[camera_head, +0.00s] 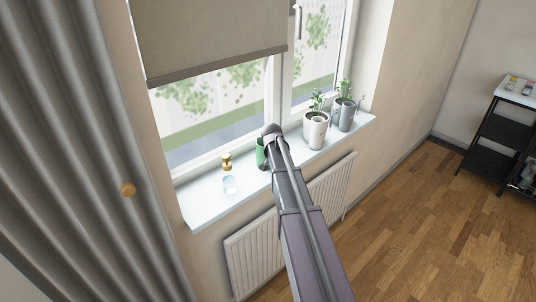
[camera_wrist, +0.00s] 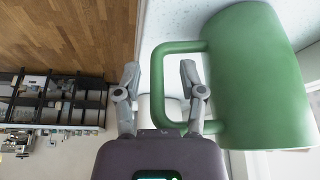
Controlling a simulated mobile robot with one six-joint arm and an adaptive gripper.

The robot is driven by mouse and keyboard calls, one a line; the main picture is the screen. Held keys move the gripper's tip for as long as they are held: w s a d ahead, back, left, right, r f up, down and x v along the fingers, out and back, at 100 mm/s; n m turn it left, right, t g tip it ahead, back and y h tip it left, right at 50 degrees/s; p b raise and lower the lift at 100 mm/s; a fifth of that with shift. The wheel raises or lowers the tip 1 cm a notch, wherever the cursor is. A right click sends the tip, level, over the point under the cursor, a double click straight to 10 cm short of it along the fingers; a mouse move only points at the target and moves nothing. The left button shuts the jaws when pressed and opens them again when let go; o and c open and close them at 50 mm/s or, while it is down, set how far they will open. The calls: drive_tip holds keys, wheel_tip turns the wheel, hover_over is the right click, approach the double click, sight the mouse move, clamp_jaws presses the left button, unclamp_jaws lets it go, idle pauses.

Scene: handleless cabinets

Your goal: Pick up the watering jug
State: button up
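The green watering jug (camera_wrist: 262,82) fills the right of the wrist view, with its squared handle (camera_wrist: 157,88) toward the left. In the head view a green part of it (camera_head: 261,153) shows on the windowsill, mostly hidden behind my arm. My gripper (camera_wrist: 160,75) is open. Its two fingers stand on either side of the handle's outer bar, the right finger seeming to be in the handle's opening. A gap shows on both sides of the bar, and I cannot tell how deep the fingers reach. The fingers are hidden in the head view.
On the white sill (camera_head: 204,206) stand a glass (camera_head: 229,184), an hourglass-like item (camera_head: 227,162) and two potted plants, one in a white pot (camera_head: 315,130), one in a grey pot (camera_head: 346,115). A radiator (camera_head: 255,258) is below. A grey curtain (camera_head: 70,150) hangs left.

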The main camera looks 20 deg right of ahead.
clamp_jaws()
drive_tip(key=shift+r+p, duration=0.35)
idle(0.3)
drive_tip(key=shift+r+p, duration=1.55)
drive_tip(key=shift+p, duration=0.05)
drive_tip(key=s+r+p, duration=0.1)
drive_tip(key=s, duration=1.4)
drive_tip(key=shift+s, duration=0.35)
drive_tip(key=shift+s+r, duration=0.1)
